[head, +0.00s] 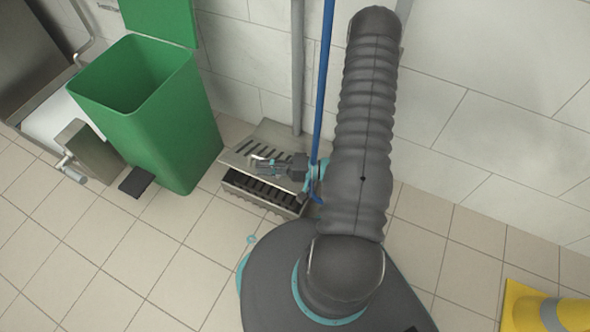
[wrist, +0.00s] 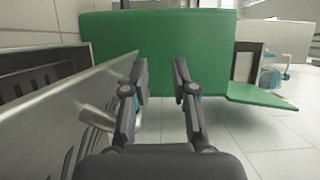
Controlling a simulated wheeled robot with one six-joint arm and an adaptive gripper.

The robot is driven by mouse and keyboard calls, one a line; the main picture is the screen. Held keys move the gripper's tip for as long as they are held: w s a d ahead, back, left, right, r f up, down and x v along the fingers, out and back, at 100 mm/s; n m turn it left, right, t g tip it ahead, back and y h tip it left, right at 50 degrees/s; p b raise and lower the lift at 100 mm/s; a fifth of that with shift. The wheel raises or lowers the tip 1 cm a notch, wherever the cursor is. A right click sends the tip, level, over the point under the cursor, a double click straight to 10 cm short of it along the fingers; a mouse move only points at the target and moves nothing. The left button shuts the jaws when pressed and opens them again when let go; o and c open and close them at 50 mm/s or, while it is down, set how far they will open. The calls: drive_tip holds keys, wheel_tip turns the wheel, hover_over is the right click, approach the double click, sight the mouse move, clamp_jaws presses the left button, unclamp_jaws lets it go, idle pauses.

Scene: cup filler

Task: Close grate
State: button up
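The grate (head: 272,137) is a grey metal plate with slots, raised and tilted over a slotted drain box (head: 262,201) on the floor by the wall. In the wrist view, the grate (wrist: 60,110) is a slanted metal sheet along the left side. My gripper (head: 254,164) is over the grate and drain box in the head view, hiding part of them. In the wrist view, my gripper (wrist: 161,70) has its fingers apart with nothing between them. Its left finger is close beside the grate; I cannot tell whether they touch.
An open green bin (head: 155,110) stands left of the drain, with a dark pedal (head: 137,182). A grey pipe (head: 297,70) and a blue pole (head: 324,70) rise behind the drain. A yellow object (head: 540,310) is at lower right. Tiled floor is clear at lower left.

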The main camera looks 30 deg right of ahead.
drive_tip(key=f+v, duration=0.2)
drive_tip(key=v, duration=1.3)
drive_tip(key=shift+s+f, duration=0.35)
idle(0.9)
drive_tip(key=shift+s, duration=0.1)
idle(0.5)
drive_tip(key=s+a+r+n+g+h+p, duration=0.1)
drive_tip(key=a+r+n+h+p, duration=0.1)
drive_tip(key=r, duration=1.3)
drive_tip(key=s+a+r+n+g+h+p, duration=0.1)
drive_tip(key=a+r+h+p, duration=0.4)
drive_tip(key=r, duration=1.1)
drive_tip(key=s+a+r+n+g+h+p, duration=0.1)
drive_tip(key=a+r+h, duration=0.5)
drive_tip(key=r, duration=1)
drive_tip(key=n+g+h+p, duration=0.1)
drive_tip(key=n+h+p, duration=0.1)
drive_tip(key=shift+s+a+r+p, duration=0.2)
drive_tip(key=shift+s+a+p, duration=0.1)
drive_tip(key=shift+a+p, duration=0.05)
